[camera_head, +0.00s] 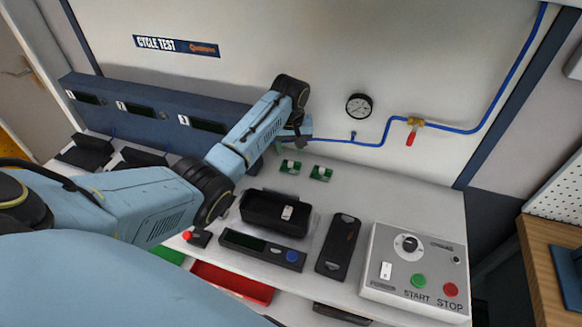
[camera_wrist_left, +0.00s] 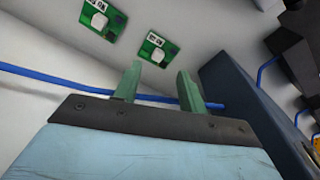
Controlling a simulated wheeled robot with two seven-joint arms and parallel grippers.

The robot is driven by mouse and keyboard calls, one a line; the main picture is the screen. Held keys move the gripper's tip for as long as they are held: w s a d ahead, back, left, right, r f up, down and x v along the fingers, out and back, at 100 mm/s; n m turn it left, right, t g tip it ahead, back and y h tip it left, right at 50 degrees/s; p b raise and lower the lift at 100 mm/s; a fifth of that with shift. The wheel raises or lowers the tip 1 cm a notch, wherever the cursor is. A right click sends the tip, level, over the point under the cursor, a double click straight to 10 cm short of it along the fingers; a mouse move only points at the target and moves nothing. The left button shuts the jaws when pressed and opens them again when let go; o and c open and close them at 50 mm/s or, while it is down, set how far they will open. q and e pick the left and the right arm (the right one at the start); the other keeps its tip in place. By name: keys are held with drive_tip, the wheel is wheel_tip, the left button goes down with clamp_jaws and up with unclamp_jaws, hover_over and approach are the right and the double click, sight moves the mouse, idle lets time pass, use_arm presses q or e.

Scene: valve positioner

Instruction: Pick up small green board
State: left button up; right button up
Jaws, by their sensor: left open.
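Two small green boards, each with a white part and a white label, lie flat on the white bench near the back wall. In the head view one green board (camera_head: 290,167) is on the left and the other green board (camera_head: 321,173) is just to its right. Both also show in the left wrist view, a nearer board (camera_wrist_left: 157,48) and a farther board (camera_wrist_left: 102,20). My left gripper (camera_wrist_left: 158,85) is open and empty, its green fingers apart and not touching either board. My right gripper is not in view.
A blue pipe (camera_head: 375,143) with a gauge (camera_head: 359,106) and red-handled valve (camera_head: 411,137) runs along the wall. A blue station box (camera_head: 150,122) stands left. A black tray (camera_head: 272,222), a dark device (camera_head: 339,245) and a control box (camera_head: 400,290) occupy the front.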

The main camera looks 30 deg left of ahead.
sight(291, 163)
use_arm(q)
drive_tip(key=shift+f, duration=0.35)
drive_tip(key=shift+w+f, duration=0.15)
drive_tip(key=shift+f, duration=0.55)
drive_tip(key=f, duration=0.2)
drive_tip(key=f+b, duration=0.1)
drive_tip(key=shift+w+a+f, duration=0.1)
drive_tip(key=shift+w+f, duration=0.05)
drive_tip(key=shift+w, duration=0.15)
drive_tip(key=shift+f, duration=0.2)
clamp_jaws()
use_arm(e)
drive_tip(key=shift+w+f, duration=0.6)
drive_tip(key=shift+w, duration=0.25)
